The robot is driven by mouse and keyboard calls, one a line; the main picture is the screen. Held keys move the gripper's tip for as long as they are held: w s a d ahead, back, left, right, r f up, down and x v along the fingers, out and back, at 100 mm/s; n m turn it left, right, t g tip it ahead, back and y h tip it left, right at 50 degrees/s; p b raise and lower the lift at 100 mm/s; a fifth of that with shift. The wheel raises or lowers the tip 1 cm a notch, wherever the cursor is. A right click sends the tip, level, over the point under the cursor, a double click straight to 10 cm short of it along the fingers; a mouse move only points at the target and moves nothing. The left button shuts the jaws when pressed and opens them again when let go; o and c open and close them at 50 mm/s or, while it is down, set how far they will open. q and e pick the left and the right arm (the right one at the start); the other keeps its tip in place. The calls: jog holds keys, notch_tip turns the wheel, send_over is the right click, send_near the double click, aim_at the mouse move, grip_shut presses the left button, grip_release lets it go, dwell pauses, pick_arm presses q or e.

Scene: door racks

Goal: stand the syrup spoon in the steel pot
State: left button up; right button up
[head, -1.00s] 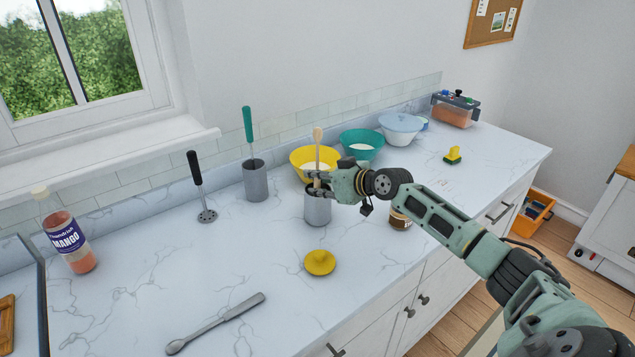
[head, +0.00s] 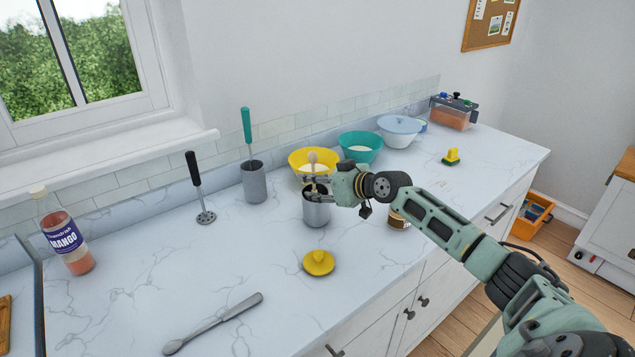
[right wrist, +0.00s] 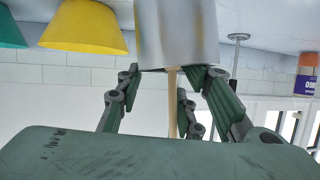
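A pale wooden spoon (head: 312,158), which I take for the syrup spoon, stands in the steel pot (head: 317,212), its upper part above the rim. It leans slightly to the left, and its lower end is hidden inside the pot. My right gripper (head: 312,186) is at the pot's mouth with its fingers spread on either side of the spoon. In the right wrist view the spoon's shaft (right wrist: 172,100) runs between the open fingers, with gaps beside it, and the pot (right wrist: 178,35) appears at the top. My left gripper is not in view.
A yellow bowl (head: 300,168) stands close behind the pot, and a jar (head: 399,219) stands to its right. A yellow lid (head: 319,262) lies in front. A grey holder (head: 254,184) with a teal-handled utensil stands left. A grey spoon (head: 215,325) lies on the clear front counter.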

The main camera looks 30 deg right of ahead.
jog(key=shift+s+a+f, duration=0.1)
jog(key=shift+s+f, duration=0.1)
jog(key=shift+f, duration=0.3)
jog(key=shift+s+a+f, duration=0.1)
jog(key=shift+s+f, duration=0.05)
jog(key=shift+f, duration=0.3)
jog(key=r+v, duration=0.1)
jog(key=v, duration=1.1)
jog(key=shift+w+r, duration=0.3)
jog(key=shift+r, duration=0.05)
jog(key=shift+d, duration=0.15)
